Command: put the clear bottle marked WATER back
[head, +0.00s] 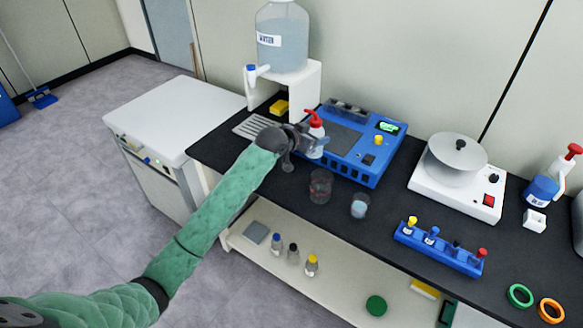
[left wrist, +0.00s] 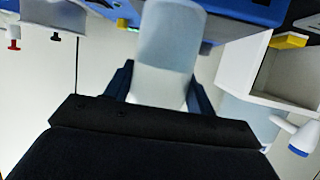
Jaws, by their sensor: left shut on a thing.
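A clear, whitish squeeze bottle (head: 316,148) with a red nozzle top is in my left gripper (head: 302,142), in front of the left end of the blue device. In the left wrist view the pale bottle (left wrist: 165,55) stands between the two dark fingers of my left gripper (left wrist: 158,92). The lettering on this bottle cannot be read. I cannot tell whether its base touches the black bench (head: 270,183). My right gripper is not in view.
The blue device (head: 345,155) is beside the bottle. A large water jug (head: 283,45) with a tap is on a white stand (head: 312,85). Two clear beakers, (head: 320,187) and (head: 360,206), stand in front. A blue-labelled wash bottle (head: 543,190) is far right; a drain grille (head: 250,128) lies left.

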